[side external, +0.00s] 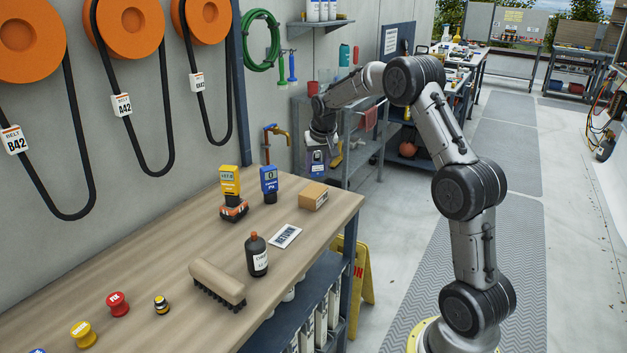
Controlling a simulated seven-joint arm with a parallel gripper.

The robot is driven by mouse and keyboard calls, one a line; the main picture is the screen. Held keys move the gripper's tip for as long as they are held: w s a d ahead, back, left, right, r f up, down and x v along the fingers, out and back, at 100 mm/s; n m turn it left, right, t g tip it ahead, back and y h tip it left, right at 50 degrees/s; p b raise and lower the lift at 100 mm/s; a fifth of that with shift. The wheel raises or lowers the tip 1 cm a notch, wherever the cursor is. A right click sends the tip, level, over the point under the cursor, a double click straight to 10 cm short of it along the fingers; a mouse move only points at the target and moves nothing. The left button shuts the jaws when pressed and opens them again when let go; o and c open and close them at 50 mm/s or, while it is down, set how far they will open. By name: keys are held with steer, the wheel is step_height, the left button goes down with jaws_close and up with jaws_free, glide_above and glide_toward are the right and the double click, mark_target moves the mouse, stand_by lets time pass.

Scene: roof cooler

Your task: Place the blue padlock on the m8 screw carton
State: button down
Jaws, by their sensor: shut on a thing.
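My gripper (319,143) points down in the air beyond the far right end of the workbench. It is shut on a small dark blue block with a pale label, which looks like the blue padlock (316,159); its shackle is not clear at this size. A small brown carton, apparently the m8 screw carton (313,196), sits on the bench near its far right corner. Its print is too small to read. The padlock is above and behind the carton in the picture, apart from it, and nothing lies on the carton's top.
A grey shelf rack (365,150) stands behind my gripper.

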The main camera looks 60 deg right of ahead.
mark_target(312, 188)
steer(key=shift+w+d+f, duration=0.3)
steer(key=shift+w+f, duration=0.15)
steer(key=shift+f, duration=0.2)
steer(key=shift+w+d+f, duration=0.3)
steer(key=shift+w+f, duration=0.15)
steer(key=shift+f, duration=0.15)
steer(key=shift+w+f, duration=0.1)
steer(key=shift+f, duration=1.45)
steer(key=shift+f, duration=0.1)
steer(key=shift+c, duration=1.6)
jaws_free()
steer(key=shift+f, duration=0.1)
